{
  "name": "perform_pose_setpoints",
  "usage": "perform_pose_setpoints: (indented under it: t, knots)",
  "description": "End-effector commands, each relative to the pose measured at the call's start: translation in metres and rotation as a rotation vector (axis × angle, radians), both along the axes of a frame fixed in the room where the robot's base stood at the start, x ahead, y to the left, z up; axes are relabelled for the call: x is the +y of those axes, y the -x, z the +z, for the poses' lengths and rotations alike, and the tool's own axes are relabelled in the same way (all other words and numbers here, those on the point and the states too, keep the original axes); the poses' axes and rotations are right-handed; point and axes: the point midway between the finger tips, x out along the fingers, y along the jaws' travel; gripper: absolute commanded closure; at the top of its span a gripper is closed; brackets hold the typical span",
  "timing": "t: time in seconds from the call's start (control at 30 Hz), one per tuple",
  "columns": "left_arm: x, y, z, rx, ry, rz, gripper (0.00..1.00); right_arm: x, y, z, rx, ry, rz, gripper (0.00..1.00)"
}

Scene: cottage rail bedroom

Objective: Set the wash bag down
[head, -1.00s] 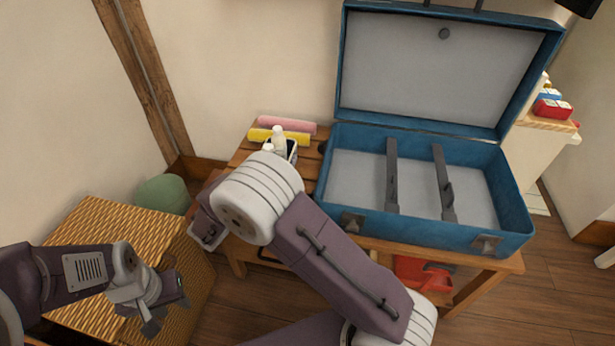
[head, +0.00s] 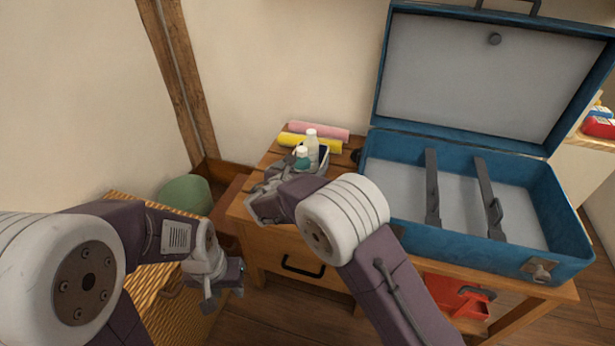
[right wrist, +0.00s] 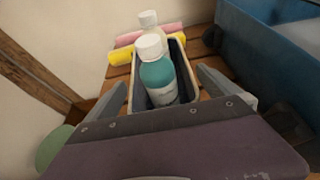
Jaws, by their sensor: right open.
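The wash bag (head: 324,158) appears as a small open container, dark inside with a pale rim, on the wooden bench's left end. A teal bottle with a white cap (head: 302,158) and a white bottle (head: 312,146) stand in it. In the right wrist view, the wash bag (right wrist: 181,52) lies ahead between the spread fingers of my right gripper (right wrist: 162,92), which is open. In the head view, my right gripper (head: 268,186) is just in front of the bag; contact cannot be told. My left gripper (head: 225,284) looks open and empty beside the wicker chest.
An open blue suitcase (head: 463,245) with two dark straps stands right of the bag on the bench (head: 262,237). Pink (head: 318,131) and yellow (head: 310,143) rolls lie behind the bag. A wicker chest (head: 130,205) and green round thing (head: 186,194) are left.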

Motion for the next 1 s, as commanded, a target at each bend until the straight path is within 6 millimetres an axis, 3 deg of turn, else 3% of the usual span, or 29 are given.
perform_pose_setpoints:
  t: [0.2,0.33,0.57,0.83,1.0]
  knots:
    - [0.000,0.000,-0.028,0.000,0.000,0.000,0.64,-0.009,-0.029,-0.020,-0.002,-0.002,-0.004,0.00]
    - [0.000,0.000,-0.030,0.000,0.000,0.000,0.64,-0.013,-0.043,-0.021,0.000,-0.001,-0.001,0.00]
    - [0.000,0.000,-0.028,0.000,0.000,0.000,0.64,-0.014,-0.045,-0.019,0.000,-0.001,0.000,0.00]
    - [0.000,0.000,-0.028,0.000,0.000,0.000,0.64,-0.014,-0.045,-0.019,0.000,-0.001,0.000,0.72]
    - [0.000,0.000,-0.028,0.000,0.000,0.000,0.64,-0.013,-0.045,-0.018,-0.003,-0.001,-0.001,0.74]
